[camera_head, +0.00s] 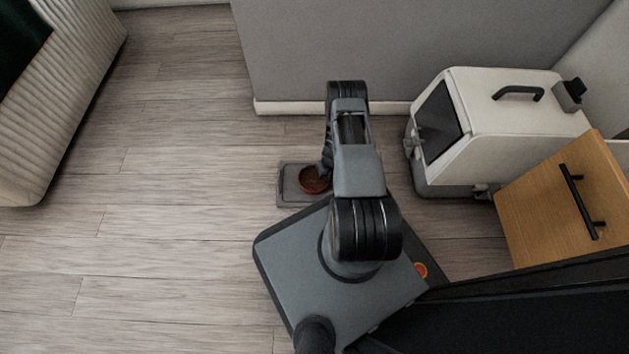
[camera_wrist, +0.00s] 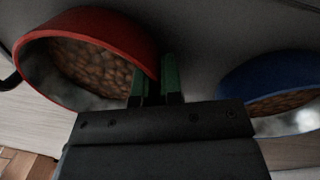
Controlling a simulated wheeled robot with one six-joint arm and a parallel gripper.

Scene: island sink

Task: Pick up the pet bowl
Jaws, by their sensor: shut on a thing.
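A red pet bowl (camera_head: 313,180) filled with brown kibble stands on a grey mat (camera_head: 290,190) on the floor, partly hidden behind my arm in the head view. In the wrist view the red bowl (camera_wrist: 95,28) is at the upper left, with its right rim between the green-tipped fingers of my gripper (camera_wrist: 156,75). My gripper is shut on that rim. A blue bowl (camera_wrist: 265,72) with similar kibble shows at the right of the wrist view, apart from the fingers. I cannot tell whether the red bowl is clear of the mat.
A white pet carrier-like box (camera_head: 515,120) with a dark window stands to the right. A wooden cabinet front (camera_head: 545,205) with a black handle is at the lower right. A grey wall (camera_head: 400,45) rises behind. The wood floor (camera_head: 150,220) to the left is clear.

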